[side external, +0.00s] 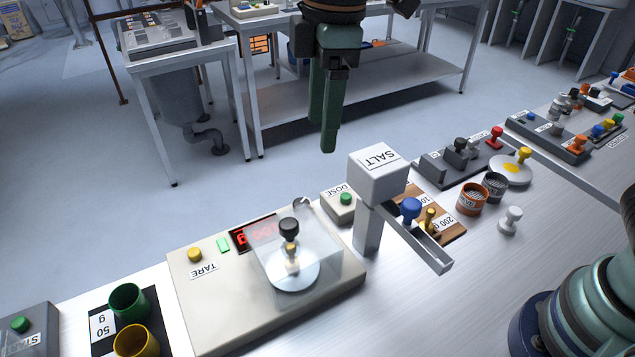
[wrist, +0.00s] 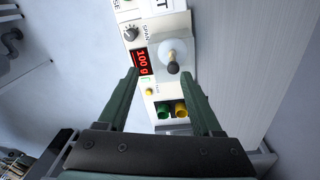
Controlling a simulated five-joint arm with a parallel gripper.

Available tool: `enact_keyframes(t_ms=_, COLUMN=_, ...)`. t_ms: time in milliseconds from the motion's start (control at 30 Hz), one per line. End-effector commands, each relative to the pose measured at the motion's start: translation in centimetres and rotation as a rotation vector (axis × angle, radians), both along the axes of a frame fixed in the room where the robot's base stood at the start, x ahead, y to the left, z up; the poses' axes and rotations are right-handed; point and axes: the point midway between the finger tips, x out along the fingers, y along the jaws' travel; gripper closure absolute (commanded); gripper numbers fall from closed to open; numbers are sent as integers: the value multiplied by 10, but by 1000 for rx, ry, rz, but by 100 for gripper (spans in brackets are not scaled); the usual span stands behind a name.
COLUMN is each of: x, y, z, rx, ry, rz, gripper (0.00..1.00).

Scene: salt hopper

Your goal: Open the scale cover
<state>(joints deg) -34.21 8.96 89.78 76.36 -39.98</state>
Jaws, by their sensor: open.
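The scale (side external: 215,310) is a beige box on the steel bench, also visible in the wrist view between my fingers. Its clear cover (side external: 335,262) is a transparent box standing over the round pan (side external: 290,278), with a black knob (side external: 289,226) on top. A small brass-coloured piece shows through the cover below the knob. My gripper (side external: 329,150) is open and empty, fingers pointing down, in the air above and behind the scale. In the wrist view the dark knob (wrist: 173,67) appears between the fingertips, nearer the right finger; the cover walls are hard to make out there.
The salt hopper (side external: 377,177) with its chute (side external: 430,245) stands right of the scale. The DOSE button box (side external: 338,207) is behind it. Green (side external: 127,301) and yellow (side external: 136,341) cups are at the left. The red display (wrist: 142,61) reads 100 g.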

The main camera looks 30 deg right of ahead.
Motion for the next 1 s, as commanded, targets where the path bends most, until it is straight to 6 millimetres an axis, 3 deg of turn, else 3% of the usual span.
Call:
enact_keyframes(t_ms=33, x=-2, y=18, z=-5, rx=-17, ry=18, rz=73, gripper=34)
enact_keyframes(t_ms=100, x=-5, y=36, z=-10, rx=-34, ry=37, rz=156, gripper=34)
enact_keyframes(t_ms=267, x=-11, y=59, z=-15, rx=-55, ry=61, rz=262, gripper=34)
enact_keyframes(t_ms=467, x=-12, y=62, z=-28, rx=-60, ry=66, rz=280, gripper=34)
enact_keyframes(t_ms=1000, x=-12, y=61, z=-121, rx=-60, ry=67, rz=276, gripper=34)
